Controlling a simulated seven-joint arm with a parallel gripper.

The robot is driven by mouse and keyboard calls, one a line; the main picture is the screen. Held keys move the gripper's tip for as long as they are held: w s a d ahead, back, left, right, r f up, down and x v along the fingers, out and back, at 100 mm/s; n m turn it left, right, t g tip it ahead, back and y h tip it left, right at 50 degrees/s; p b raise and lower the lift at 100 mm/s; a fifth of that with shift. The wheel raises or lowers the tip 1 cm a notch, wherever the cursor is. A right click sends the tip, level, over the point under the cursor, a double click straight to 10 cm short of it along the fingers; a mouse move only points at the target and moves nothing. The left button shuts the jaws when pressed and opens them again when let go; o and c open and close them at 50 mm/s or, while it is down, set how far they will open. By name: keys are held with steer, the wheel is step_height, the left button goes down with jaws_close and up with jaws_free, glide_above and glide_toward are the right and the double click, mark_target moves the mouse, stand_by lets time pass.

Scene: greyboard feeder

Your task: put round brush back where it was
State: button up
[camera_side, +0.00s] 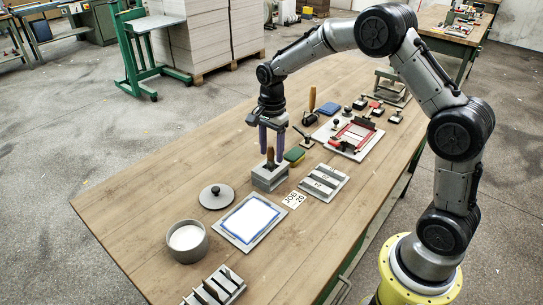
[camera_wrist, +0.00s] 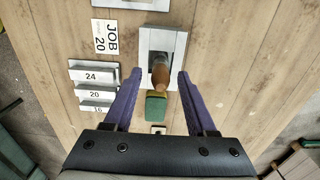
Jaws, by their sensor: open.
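The round brush (camera_side: 270,158) has a brown wooden handle and stands handle up in a grey block holder (camera_side: 268,181); its bristles are hidden. In the wrist view, the brush handle (camera_wrist: 160,72) shows between the fingertips, over the pale-rimmed, dark opening of the holder (camera_wrist: 178,40). My gripper (camera_side: 272,153) has two purple fingers pointing down, just above the holder. They are spread apart, one to each side of the handle in the wrist view (camera_wrist: 157,74). I see no finger pressing on the handle.
A green sponge (camera_side: 294,154) lies close behind the holder. A slotted rack (camera_side: 320,182) and a JOB 20 card (camera_side: 293,200) are to its right. In front are a framed white sheet (camera_side: 249,221), a round lid (camera_side: 216,197) and a pot (camera_side: 187,241). The table's left side is clear.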

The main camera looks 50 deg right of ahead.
step_height(320, 180, up, 10)
steer(key=s+a+r+n+t, duration=0.2)
steer(key=s+r+n, duration=0.3)
steer(key=s, duration=0.5)
steer(key=s+a+r+n+t, duration=0.2)
steer(key=s+r+n, duration=0.2)
steer(key=s+n, duration=0.45)
steer(key=s+a+f+n+t, duration=0.1)
steer(key=s+f+n, duration=0.2)
steer(key=s, duration=0.7)
steer(key=shift+a+f+n+t, duration=0.2)
steer(key=shift+n+t, duration=0.1)
steer(key=shift+n, duration=0.45)
